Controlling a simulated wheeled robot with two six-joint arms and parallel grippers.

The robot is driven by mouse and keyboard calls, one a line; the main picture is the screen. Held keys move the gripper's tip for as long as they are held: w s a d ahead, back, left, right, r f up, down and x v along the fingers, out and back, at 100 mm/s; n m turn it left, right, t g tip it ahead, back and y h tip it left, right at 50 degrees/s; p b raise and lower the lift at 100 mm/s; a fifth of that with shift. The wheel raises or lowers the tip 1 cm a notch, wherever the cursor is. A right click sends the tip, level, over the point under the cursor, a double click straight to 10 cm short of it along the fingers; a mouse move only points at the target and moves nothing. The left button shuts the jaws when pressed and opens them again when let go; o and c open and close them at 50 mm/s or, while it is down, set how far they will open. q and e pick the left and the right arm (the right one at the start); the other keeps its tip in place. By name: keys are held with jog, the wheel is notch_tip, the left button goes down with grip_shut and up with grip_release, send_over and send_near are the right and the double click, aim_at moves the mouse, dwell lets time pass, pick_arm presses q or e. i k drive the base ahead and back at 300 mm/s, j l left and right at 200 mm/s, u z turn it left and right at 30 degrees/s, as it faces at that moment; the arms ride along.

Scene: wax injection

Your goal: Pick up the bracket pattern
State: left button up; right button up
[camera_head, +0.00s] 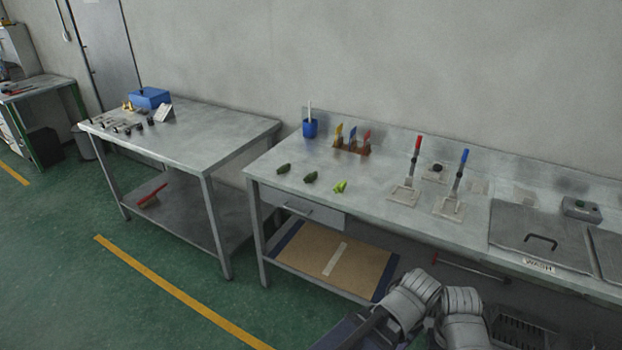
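Three small green pieces lie apart in a row on the metal bench (381,196). Two are dark green, one at the left (283,169) and one in the middle (310,177). The third is bright yellow-green (340,187) and lies nearest the lever stations. They are too small to tell which one is the bracket pattern. Grey links of my own arms show at the bottom, in front of the bench. No gripper fingers can be made out, and nothing of mine is at the green pieces.
A blue cup (309,128) and a rack of coloured tools (351,147) stand behind the pieces. Red-handled (417,147) and blue-handled (462,161) levers rise to their right, before the WASH lid (541,235). A second table (205,145) with a blue box (150,97) stands left, across a gap.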

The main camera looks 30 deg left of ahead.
aim_at(340, 188)
jog(key=i+l+u, duration=0.2)
jog(key=i+u, duration=0.15)
jog(key=i, duration=0.15)
jog(key=i+l+u, duration=0.3)
jog(key=i, duration=0.2)
